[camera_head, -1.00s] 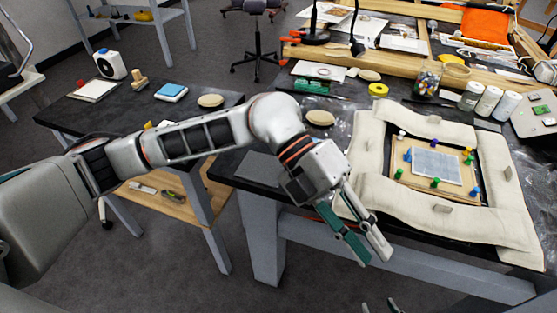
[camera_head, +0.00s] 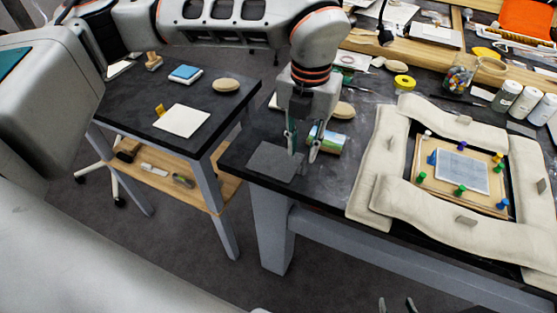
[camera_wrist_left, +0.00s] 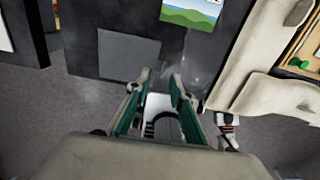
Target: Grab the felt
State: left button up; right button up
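A flat dark grey square, which looks like the felt (camera_head: 272,163), lies on the black table near its front left corner. It also shows in the left wrist view (camera_wrist_left: 128,52), ahead and a little left of the fingers. My left gripper (camera_head: 302,153) points down beside the square's right side, with its fingers apart and nothing between them. The fingers also show in the left wrist view (camera_wrist_left: 160,78). I cannot tell their exact height above the table. Only the fingertips of my right gripper (camera_head: 397,304) show at the bottom edge, apart and empty.
A small landscape picture (camera_head: 328,139) lies right behind my left gripper. Cream padded weights (camera_head: 440,200) surround a pinned board (camera_head: 462,170) to the right. A lower side table (camera_head: 150,100) with a pale sheet (camera_head: 182,121) stands left, across a gap.

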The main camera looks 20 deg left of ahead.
aim_at(304, 164)
pick_arm(q)
jog(key=f, duration=0.5)
jog(key=shift+d, duration=0.3)
jog(key=shift+r, duration=0.1)
grip_shut()
